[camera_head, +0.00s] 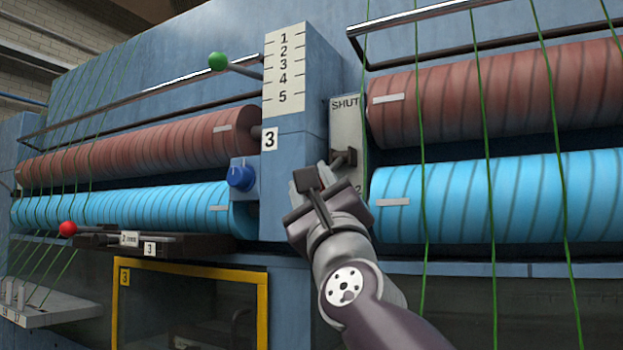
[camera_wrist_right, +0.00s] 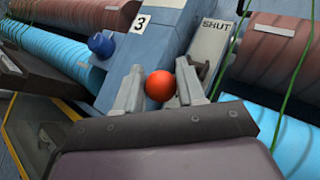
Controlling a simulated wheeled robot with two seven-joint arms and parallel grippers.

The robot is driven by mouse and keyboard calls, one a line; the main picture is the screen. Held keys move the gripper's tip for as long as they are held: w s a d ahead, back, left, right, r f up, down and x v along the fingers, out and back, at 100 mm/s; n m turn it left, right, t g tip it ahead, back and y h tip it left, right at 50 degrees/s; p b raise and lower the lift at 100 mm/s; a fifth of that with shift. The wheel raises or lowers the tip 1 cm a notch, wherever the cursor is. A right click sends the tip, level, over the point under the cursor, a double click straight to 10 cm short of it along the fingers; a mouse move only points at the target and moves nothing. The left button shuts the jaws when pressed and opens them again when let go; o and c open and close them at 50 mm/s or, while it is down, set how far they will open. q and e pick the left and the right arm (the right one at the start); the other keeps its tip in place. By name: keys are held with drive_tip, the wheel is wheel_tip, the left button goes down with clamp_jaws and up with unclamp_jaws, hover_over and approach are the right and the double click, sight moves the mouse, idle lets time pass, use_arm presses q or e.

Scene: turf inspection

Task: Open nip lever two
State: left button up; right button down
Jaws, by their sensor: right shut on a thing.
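The lever for nip two sits on a grey plate (camera_head: 345,120) that reads SHUT at its top, with a 2 low on its edge. The lever's dark pivot (camera_head: 344,158) shows just beyond my fingers in the head view. My right gripper (camera_head: 312,180) is in front of it. In the right wrist view an orange-red ball knob (camera_wrist_right: 160,85) sits between the two fingers of my right gripper (camera_wrist_right: 158,92), which is shut on it. The knob is hidden behind my gripper in the head view. My left gripper is not in view.
Brown rollers (camera_head: 500,95) and blue rollers (camera_head: 500,198) with green strands flank the blue post. To the left are a green-knobbed lever (camera_head: 218,61), a blue knob (camera_head: 241,176), a red-knobbed lever (camera_head: 68,228) and a yellow-framed guard (camera_head: 262,300).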

drive_tip(key=shift+w+a+f, duration=0.15)
drive_tip(key=shift+w+f, duration=0.25)
drive_tip(key=shift+f, duration=0.05)
drive_tip(key=c, duration=0.8)
unclamp_jaws()
drive_tip(key=shift+w+d+r, duration=0.1)
drive_tip(key=shift+w+d, duration=0.1)
drive_tip(key=shift+d, duration=0.15)
drive_tip(key=shift+s+f+b, duration=0.2)
drive_tip(key=shift+f+b, duration=0.05)
drive_tip(key=shift+b, duration=0.05)
drive_tip(key=b+v, duration=0.6)
drive_tip(key=v, duration=0.6)
drive_tip(key=shift+s+r, duration=0.15)
drive_tip(key=shift+r, duration=0.05)
